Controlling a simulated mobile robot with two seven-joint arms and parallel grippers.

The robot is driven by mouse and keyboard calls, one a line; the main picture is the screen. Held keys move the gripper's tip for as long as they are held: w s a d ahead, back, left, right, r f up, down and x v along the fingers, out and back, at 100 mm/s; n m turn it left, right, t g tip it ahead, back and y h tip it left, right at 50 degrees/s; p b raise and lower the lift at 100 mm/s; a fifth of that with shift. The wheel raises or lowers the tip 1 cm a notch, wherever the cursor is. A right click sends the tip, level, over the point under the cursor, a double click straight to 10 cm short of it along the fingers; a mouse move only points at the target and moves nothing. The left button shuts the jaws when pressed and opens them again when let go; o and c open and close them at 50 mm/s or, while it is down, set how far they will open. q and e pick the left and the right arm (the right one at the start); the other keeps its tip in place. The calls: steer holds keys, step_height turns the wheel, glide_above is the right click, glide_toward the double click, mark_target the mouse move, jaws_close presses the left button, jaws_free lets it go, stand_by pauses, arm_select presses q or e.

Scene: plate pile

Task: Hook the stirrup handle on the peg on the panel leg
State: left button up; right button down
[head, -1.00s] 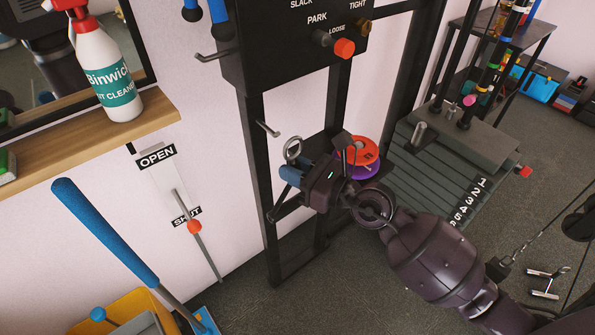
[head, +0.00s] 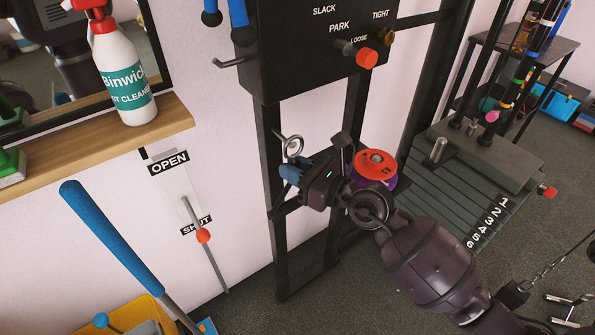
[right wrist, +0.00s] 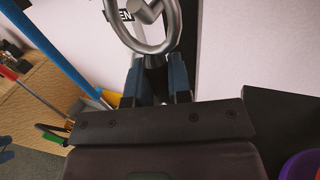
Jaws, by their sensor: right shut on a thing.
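The stirrup handle shows as a grey metal ring (head: 292,147) standing above the fingertips in the head view. In the right wrist view the ring (right wrist: 146,48) is large at the top, just beyond the two blue-grey fingers. My right gripper (head: 289,172) is shut on the handle below the ring, beside the panel's dark leg. The peg (head: 279,138) is a short grey rod on that leg (head: 266,150). The ring overlaps the peg in the head view; I cannot tell whether the peg passes through it. The handle's lower part is hidden by the gripper. My left gripper is not in view.
The black panel (head: 300,50) with a red-tipped knob (head: 366,58) is above. A red disc (head: 375,162) on a purple one sits right of the gripper. A blue-gripped shaft (head: 110,235) and a red-knobbed lever (head: 203,236) stand left. The wall between lever and leg is clear.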

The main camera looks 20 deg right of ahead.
steer(key=shift+w+a+f, duration=0.1)
steer(key=shift+w+a, duration=0.15)
steer(key=shift+w, duration=0.35)
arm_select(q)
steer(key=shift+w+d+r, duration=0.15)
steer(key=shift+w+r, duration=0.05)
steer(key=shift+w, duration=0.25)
arm_select(e)
steer(key=shift+w+a+f, duration=0.2)
steer(key=shift+w+f, duration=0.2)
steer(key=shift+w, duration=0.1)
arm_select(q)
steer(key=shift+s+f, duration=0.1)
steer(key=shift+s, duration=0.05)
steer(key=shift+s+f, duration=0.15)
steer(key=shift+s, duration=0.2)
arm_select(e)
steer(key=shift+f, duration=0.1)
steer(key=c, duration=1.1)
jaws_free()
steer(key=shift+o, duration=0.6)
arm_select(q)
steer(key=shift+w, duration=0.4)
